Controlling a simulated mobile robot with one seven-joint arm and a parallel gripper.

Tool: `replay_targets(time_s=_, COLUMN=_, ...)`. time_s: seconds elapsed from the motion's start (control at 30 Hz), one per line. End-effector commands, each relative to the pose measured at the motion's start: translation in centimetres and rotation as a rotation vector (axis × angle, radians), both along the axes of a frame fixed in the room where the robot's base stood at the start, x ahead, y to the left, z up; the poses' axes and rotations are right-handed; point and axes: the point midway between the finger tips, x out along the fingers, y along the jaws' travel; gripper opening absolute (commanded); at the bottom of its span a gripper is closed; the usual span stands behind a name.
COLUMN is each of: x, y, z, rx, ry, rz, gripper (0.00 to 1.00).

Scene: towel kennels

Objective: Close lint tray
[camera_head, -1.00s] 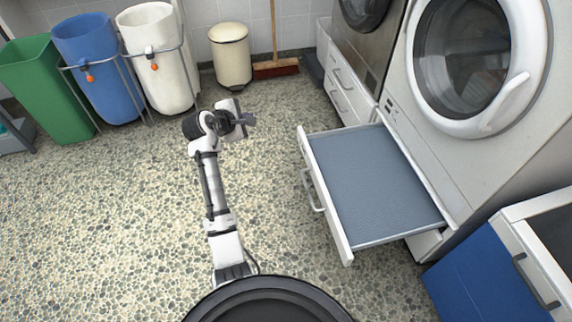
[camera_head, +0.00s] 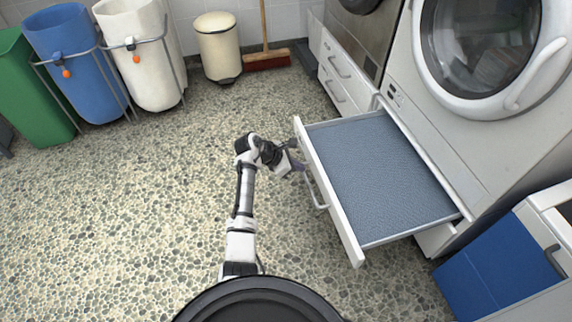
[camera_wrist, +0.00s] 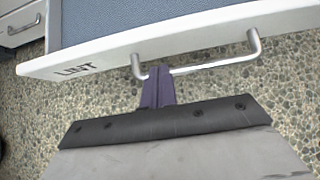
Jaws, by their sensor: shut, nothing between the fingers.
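The lint tray (camera_head: 378,178) is a white-fronted drawer with a blue-grey mesh bed, pulled out from under the white machine. Its front panel (camera_wrist: 100,62) fills the upper wrist view and is marked LINT. A metal bar handle (camera_head: 318,192) is fixed to that front; it also shows in the wrist view (camera_wrist: 220,66). My gripper (camera_head: 300,167) is beside the outer face of the tray front, near the handle. In the wrist view my gripper's dark fingers (camera_wrist: 157,78) are together and overlap the handle bar near its left end. I cannot tell whether they touch it.
A blue door or panel (camera_head: 500,262) stands at the right, near the tray's near end. A cream pedal bin (camera_head: 218,48), a broom (camera_head: 266,60) and a blue bin (camera_head: 75,60) stand at the back. The pebbled floor left of the tray is clear.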

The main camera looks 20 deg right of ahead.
Motion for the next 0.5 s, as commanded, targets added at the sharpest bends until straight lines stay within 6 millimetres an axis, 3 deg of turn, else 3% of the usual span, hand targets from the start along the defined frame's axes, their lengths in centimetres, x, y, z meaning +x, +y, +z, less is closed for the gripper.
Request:
replay_targets(time_s=0.2, x=0.2, y=-2.7, z=0.2, rx=-0.001, ry=-0.005, rz=-0.002, gripper=0.0)
replay_targets(time_s=0.5, x=0.2, y=-3.3, z=0.3, rx=-0.001, ry=-0.005, rz=-0.001, gripper=0.0)
